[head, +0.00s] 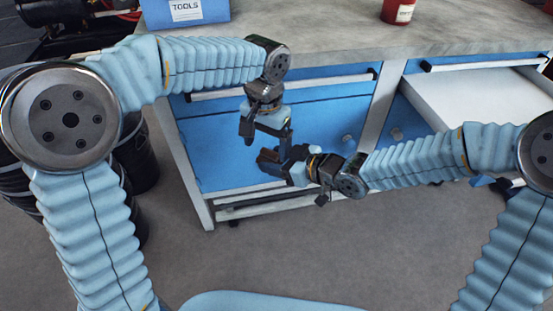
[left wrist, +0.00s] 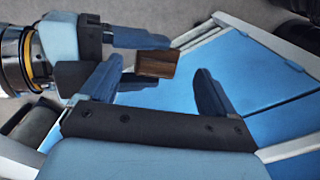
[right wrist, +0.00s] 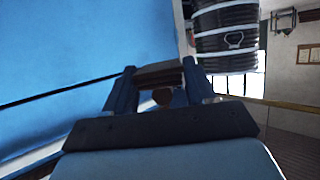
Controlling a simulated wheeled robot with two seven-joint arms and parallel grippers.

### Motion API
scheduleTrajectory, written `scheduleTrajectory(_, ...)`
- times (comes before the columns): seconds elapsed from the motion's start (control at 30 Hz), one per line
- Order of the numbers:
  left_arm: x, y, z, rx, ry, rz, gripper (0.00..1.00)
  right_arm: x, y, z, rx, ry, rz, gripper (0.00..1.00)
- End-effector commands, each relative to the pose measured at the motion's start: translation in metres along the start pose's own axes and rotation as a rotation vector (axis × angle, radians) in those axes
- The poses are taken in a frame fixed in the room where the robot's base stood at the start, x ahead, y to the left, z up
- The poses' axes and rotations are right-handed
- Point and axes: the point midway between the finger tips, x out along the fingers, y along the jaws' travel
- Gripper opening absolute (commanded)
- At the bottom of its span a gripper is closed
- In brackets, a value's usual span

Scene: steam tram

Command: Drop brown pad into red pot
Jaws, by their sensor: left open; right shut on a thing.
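The brown pad (left wrist: 157,63) is a small wood-coloured block, gripped between the fingers of my right gripper (left wrist: 138,60). It also shows between the right fingertips in the right wrist view (right wrist: 158,74). My right gripper (head: 277,156) is held low in front of the blue cabinet, where the pad is hard to make out in the head view. My left gripper (head: 266,138) is open just above it, pointing down. In the left wrist view its fingers (left wrist: 158,75) stand on either side of the pad with gaps. The red pot (head: 398,12) stands on the workbench, cut by the top edge.
The grey workbench top (head: 330,30) lies behind both grippers, with a blue tools box (head: 185,12) at its back left. A white drawer (head: 480,100) stands pulled out at right. Dark barrels (head: 140,160) stand left of the cabinet. The bench middle is clear.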

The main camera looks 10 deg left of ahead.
Motion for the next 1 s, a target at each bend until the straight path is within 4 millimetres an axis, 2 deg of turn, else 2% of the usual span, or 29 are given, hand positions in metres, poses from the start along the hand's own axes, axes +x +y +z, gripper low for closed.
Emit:
scheduleTrajectory(0.03,-0.015,0.004,0.000,0.006,0.008,0.006,1.00,0.000,0.002,0.003,0.006,-0.006,0.003,0.15)
scheduleTrajectory(0.1,-0.031,0.003,-0.001,0.005,0.008,0.006,1.00,0.000,0.001,0.003,0.005,-0.006,0.002,0.15)
scheduleTrajectory(0.3,-0.065,0.002,-0.001,0.002,0.007,0.003,1.00,0.000,0.000,0.002,0.003,-0.004,0.000,0.15)
scheduleTrajectory(0.43,-0.072,-0.002,0.002,-0.019,-0.009,0.009,1.00,0.000,0.000,0.002,0.003,-0.003,-0.001,0.15)
scheduleTrajectory(0.53,-0.061,-0.013,0.013,-0.118,-0.076,0.041,1.00,0.000,-0.001,0.002,0.002,-0.003,-0.001,0.15)
scheduleTrajectory(0.67,-0.027,-0.039,0.051,-0.425,-0.291,0.140,1.00,0.000,-0.001,0.002,0.002,-0.003,-0.002,0.15)
scheduleTrajectory(0.77,0.014,-0.057,0.094,-0.779,-0.559,0.251,1.00,0.000,-0.001,0.002,0.002,-0.003,-0.002,0.15)
scheduleTrajectory(0.8,0.037,-0.057,0.105,-0.891,-0.642,0.293,1.00,0.000,-0.001,0.002,0.002,-0.003,-0.002,0.15)
scheduleTrajectory(0.87,0.075,-0.052,0.110,-0.970,-0.676,0.334,1.00,0.000,-0.001,0.001,0.002,-0.003,-0.002,0.15)
scheduleTrajectory(0.9,0.100,-0.047,0.110,-0.988,-0.663,0.352,1.00,0.000,-0.001,0.001,0.002,-0.002,-0.002,0.15)
scheduleTrajectory(0.97,0.137,-0.039,0.108,-0.985,-0.618,0.370,1.00,0.000,-0.001,0.001,0.002,-0.002,-0.002,0.15)
scheduleTrajectory(1.0,0.162,-0.034,0.108,-0.970,-0.577,0.379,1.00,0.000,-0.001,0.001,0.002,-0.002,-0.002,0.15)
